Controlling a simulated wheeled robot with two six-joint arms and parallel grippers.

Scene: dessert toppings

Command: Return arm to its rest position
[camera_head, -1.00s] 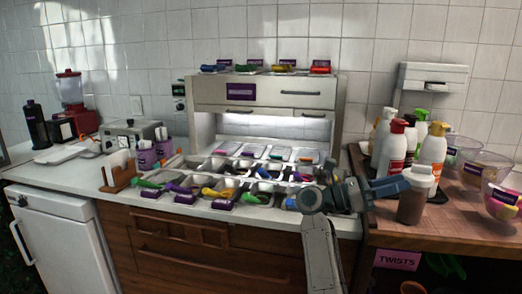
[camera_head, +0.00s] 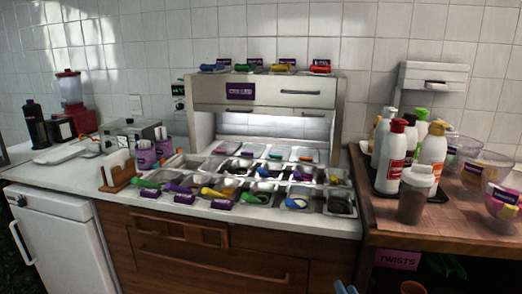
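Only a small blue-grey tip of my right gripper (camera_head: 345,287) shows at the bottom edge, right of the middle. Its two finger ends seem to stand apart, with nothing seen between them. The rest of it is cut off by the frame. It is well below and away from the shaker cup (camera_head: 414,194), which stands upright on the wooden side counter (camera_head: 385,226). My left gripper is not in view.
The topping station's trays (camera_head: 255,182) with coloured scoops line the white counter. Several sauce bottles (camera_head: 391,156) and bowls (camera_head: 485,172) stand on the wooden counter behind and right of the cup. The space in front of the drawers (camera_head: 215,255) is clear.

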